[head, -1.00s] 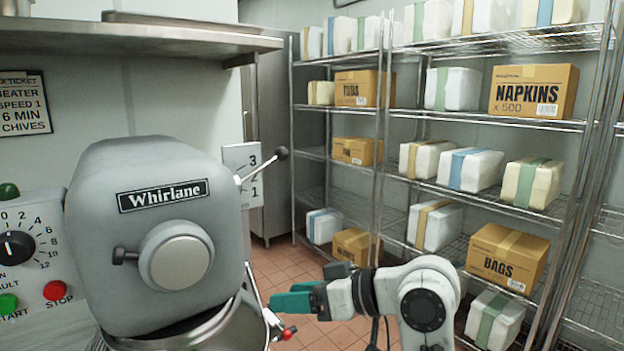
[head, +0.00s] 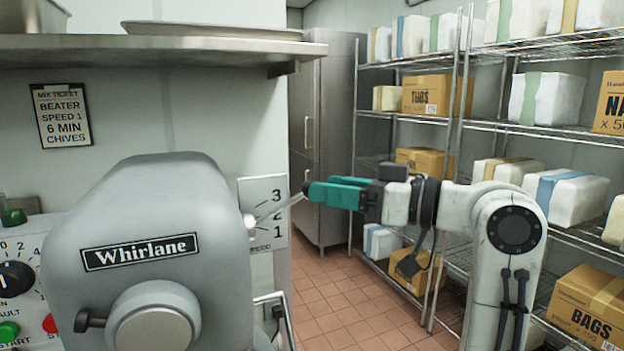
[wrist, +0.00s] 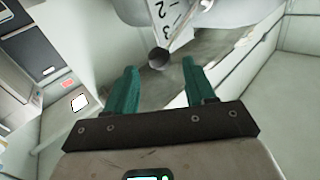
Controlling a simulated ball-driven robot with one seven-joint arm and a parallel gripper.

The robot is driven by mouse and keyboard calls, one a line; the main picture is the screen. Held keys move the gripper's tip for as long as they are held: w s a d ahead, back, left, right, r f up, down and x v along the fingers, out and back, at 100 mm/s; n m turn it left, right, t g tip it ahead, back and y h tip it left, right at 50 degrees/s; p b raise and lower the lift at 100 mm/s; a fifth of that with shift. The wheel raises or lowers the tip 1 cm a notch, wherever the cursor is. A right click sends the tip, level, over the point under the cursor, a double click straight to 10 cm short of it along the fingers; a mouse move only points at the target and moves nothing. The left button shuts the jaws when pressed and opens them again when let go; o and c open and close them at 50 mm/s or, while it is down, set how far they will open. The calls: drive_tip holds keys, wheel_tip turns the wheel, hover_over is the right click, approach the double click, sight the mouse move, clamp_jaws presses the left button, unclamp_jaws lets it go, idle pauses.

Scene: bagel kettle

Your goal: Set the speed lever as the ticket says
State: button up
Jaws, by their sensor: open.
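The mix ticket (head: 62,115) on the wall reads beater, speed 1, 6 min, chives. The speed lever (head: 270,212) is a thin rod on the mixer's right side. It slopes up to the right in front of a white plate (head: 262,190) marked 3, 2, 1 from top to bottom; its exact setting is hard to read. My gripper (head: 312,190) has teal fingers and is at the lever's outer end, hiding the knob in the head view. In the wrist view, the dark round knob (wrist: 158,59) shows between the tips of my open gripper (wrist: 160,68); contact is not clear.
The grey Whirlane mixer (head: 150,240) fills the lower left, with a dial (head: 14,279) and buttons beside it. A steel shelf (head: 160,48) overhangs it. A wire rack (head: 455,180) with boxes stands behind my arm. The tiled floor (head: 345,300) between is clear.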

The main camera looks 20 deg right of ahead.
sight(285, 207)
drive_tip(key=shift+p+x, duration=0.4)
drive_tip(key=shift+x, duration=1.85)
clamp_jaws()
